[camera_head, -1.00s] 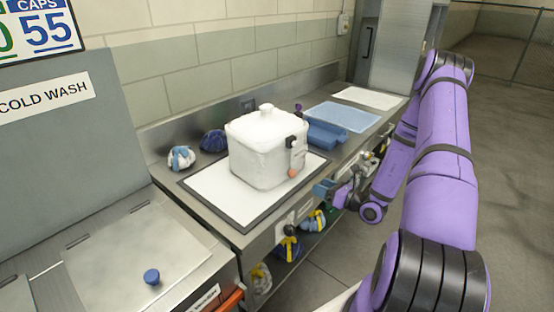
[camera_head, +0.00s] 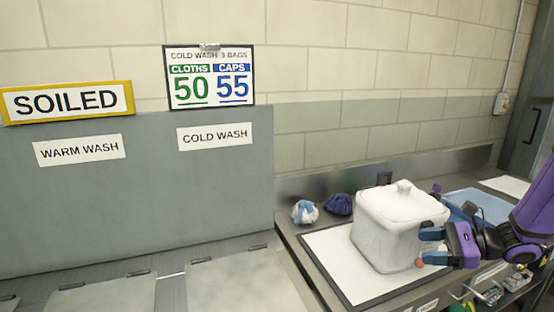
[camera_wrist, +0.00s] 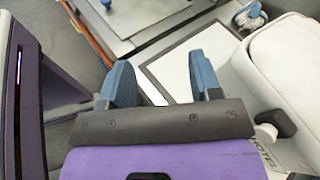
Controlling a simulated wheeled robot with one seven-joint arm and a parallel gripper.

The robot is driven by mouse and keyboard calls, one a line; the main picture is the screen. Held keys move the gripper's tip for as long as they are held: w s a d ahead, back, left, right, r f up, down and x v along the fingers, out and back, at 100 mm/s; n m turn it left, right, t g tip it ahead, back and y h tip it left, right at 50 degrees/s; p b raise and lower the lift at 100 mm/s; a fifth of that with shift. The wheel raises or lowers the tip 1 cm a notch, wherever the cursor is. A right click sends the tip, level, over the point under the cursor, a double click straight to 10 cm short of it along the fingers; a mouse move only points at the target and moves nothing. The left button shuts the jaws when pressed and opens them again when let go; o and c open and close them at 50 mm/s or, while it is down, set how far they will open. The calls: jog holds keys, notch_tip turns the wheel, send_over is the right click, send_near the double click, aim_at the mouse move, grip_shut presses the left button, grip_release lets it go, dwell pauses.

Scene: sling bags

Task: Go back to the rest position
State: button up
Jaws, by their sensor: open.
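My gripper (camera_head: 432,246) is at the right in the head view, in front of the right side of a white lidded box (camera_head: 385,245). In the wrist view my gripper (camera_wrist: 165,85) shows its two blue fingers spread apart with nothing between them. The white box also shows at the right edge of the wrist view (camera_wrist: 285,70), beside the right finger. I cannot tell if the gripper touches the box. The box stands upright on a white mat with a dark border (camera_head: 335,255).
A blue-and-white bundle (camera_head: 305,212) and a dark blue bundle (camera_head: 339,205) lie behind the box on the steel counter. A blue tray (camera_head: 480,204) is at the right. Grey panels labelled WARM WASH and COLD WASH (camera_head: 140,190) stand at the left. Bundles sit on a lower shelf (camera_head: 490,290).

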jog(key=s+a+r+n+h, duration=0.3)
jog(key=s+r+n+h, duration=0.4)
jog(key=s+r+n, duration=0.2)
jog(key=s+a+r+n+h, duration=0.3)
jog(key=s+r+n+h, duration=0.3)
jog(key=s+r+n, duration=0.4)
jog(key=s+r, duration=0.2)
jog(key=s, duration=0.1)
jog(key=shift+r+h, duration=0.4)
